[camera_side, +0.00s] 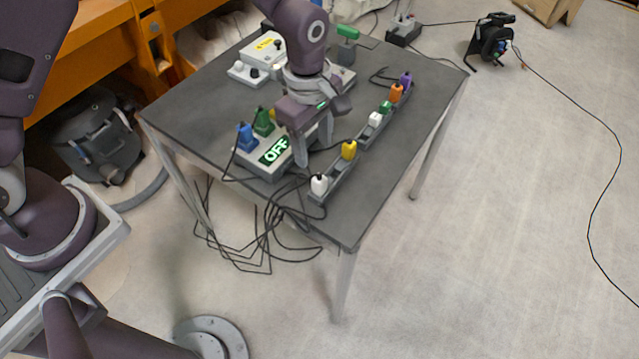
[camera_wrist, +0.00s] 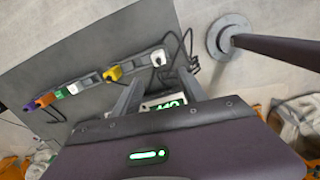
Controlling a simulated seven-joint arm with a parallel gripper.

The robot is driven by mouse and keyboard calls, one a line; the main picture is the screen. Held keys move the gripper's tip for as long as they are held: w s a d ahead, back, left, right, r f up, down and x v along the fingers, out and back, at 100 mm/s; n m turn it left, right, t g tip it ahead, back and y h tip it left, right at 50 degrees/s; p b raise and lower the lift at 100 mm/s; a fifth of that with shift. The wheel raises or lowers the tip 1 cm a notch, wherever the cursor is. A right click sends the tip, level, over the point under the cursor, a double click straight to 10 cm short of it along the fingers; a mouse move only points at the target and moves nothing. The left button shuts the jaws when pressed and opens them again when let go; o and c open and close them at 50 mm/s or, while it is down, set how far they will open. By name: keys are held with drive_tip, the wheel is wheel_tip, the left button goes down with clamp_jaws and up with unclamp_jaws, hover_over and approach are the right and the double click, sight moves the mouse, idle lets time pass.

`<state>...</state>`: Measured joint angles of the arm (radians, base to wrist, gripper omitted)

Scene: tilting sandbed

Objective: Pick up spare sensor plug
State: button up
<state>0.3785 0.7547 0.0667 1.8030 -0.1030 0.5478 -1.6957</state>
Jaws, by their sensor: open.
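A grey strip holder runs along the table's right side, carrying a white plug (camera_side: 319,184), a yellow plug (camera_side: 349,150), a second white plug (camera_side: 375,119), a green plug (camera_side: 385,107), an orange plug (camera_side: 396,92) and a purple plug (camera_side: 405,79). No readable label shows which one is the spare sensor plug. My gripper (camera_side: 314,150) is open and empty, pointing down between the OFF box and the strip. In the wrist view its fingers (camera_wrist: 160,82) have the nearer white plug (camera_wrist: 158,58) beyond them and the yellow plug (camera_wrist: 113,73) to their left.
Black cables hang off the table's near edge. A white-and-yellow device (camera_side: 263,49) stands behind. The table (camera_side: 400,163) is bare right of the strip.

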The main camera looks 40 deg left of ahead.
sight(319, 176)
drive_tip(key=shift+n, duration=0.7)
drive_tip(key=f, duration=0.7)
drive_tip(key=d+f, duration=0.1)
drive_tip(key=f, duration=0.3)
drive_tip(key=shift+w+d+f, duration=0.1)
drive_tip(key=shift+w+f, duration=0.05)
drive_tip(key=shift+w, duration=0.05)
clamp_jaws()
